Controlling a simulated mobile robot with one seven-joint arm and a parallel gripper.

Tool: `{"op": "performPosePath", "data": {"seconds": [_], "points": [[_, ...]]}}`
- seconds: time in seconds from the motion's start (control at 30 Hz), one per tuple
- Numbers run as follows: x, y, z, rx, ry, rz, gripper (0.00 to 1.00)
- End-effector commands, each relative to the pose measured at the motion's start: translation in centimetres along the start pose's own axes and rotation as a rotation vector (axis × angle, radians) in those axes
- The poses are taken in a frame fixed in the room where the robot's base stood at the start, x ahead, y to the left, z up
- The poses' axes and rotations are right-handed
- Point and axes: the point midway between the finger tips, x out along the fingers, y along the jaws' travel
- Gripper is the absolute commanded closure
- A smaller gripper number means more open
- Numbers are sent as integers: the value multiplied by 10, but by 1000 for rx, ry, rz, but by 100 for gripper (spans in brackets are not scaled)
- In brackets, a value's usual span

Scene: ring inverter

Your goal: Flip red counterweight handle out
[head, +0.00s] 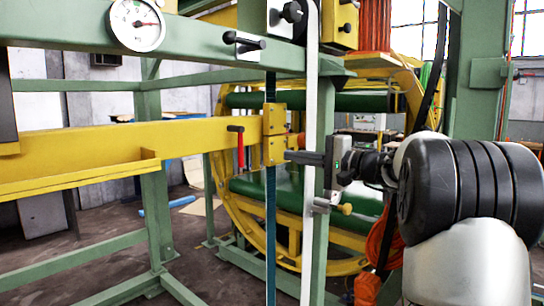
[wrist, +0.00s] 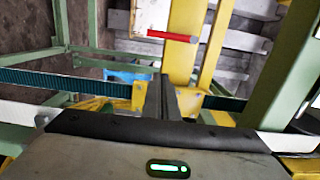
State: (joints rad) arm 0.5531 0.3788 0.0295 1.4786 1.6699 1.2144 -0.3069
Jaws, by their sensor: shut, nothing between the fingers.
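The red counterweight handle (head: 240,152) hangs down against the face of the yellow beam in the head view, below a small black crosspiece. In the wrist view the red handle (wrist: 172,35) lies across the yellow beam near the top, beyond my fingertips. My gripper (head: 288,156) reaches in from the right, its fingers near the yellow bracket block at the beam's end, to the right of the handle and apart from it. In the wrist view my gripper (wrist: 160,82) has its dark fingers together and empty. Whether the fingers touch the bracket is unclear.
The yellow beam (head: 100,150) runs left from the yellow bracket (head: 273,135). A dark toothed belt (head: 270,230) and a white strap (head: 310,90) run vertically close to my fingers. A green post (head: 318,250) stands beside them. A large yellow ring (head: 235,235) is behind.

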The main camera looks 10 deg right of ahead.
Motion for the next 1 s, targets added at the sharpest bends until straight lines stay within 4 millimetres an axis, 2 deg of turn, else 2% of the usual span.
{"op": "performPosePath", "data": {"seconds": [0.47, 0.7, 1.0], "points": [[94, 0, 2, 0, -4, 1, 100], [102, 0, 33, 1, -3, 0, 100], [103, 0, 40, 0, -1, 0, 100]]}}
